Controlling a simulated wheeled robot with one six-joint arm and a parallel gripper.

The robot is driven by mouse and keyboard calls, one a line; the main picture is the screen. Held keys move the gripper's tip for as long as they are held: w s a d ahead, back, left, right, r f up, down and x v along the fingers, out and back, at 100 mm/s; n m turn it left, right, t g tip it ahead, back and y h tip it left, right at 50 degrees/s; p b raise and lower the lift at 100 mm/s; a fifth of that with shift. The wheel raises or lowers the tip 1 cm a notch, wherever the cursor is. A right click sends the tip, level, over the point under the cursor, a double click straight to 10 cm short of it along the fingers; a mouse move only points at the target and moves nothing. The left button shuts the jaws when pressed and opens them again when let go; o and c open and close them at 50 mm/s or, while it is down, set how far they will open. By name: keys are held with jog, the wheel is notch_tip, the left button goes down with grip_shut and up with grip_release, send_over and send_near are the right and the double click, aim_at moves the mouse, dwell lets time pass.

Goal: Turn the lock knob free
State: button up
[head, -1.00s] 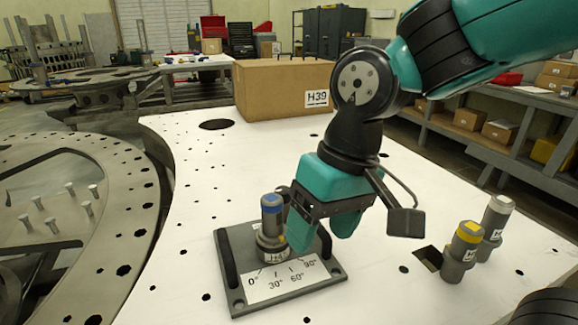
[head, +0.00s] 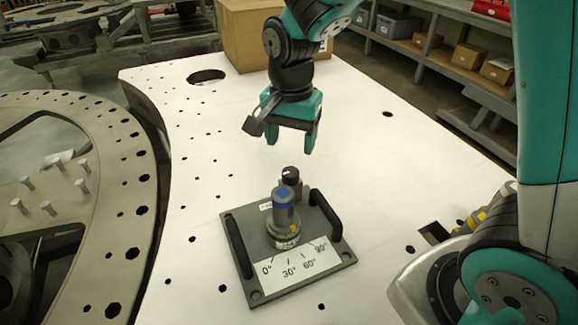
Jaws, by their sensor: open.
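A dark grey fixture plate (head: 300,281) lies on the white table, with two black handles and a white angle scale marked 0° to 90°. A grey cylinder with a blue band (head: 284,216) stands upright in its round collar. Just behind it is a small black knob (head: 291,175) with a white line on top, which I take for the lock knob; its lower part is partly hidden by the cylinder. My teal gripper (head: 291,141) is open and empty, raised beyond the knob in the picture, with its fingers pointing down and apart from the knob.
A cardboard box (head: 240,40) stands at the back of the white table (head: 205,130). At right, a yellow-banded cylinder (head: 473,219) is partly hidden by my arm, near a square hole (head: 433,232). A large metal ring (head: 135,200) lies at left.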

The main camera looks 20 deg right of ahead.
aim_at(290, 172)
notch_tip(290, 172, down, 8)
jog(key=shift+f+p, duration=0.2)
jog(key=shift+p, duration=0.2)
jog(key=shift+c, duration=0.2)
jog(key=c, duration=0.9)
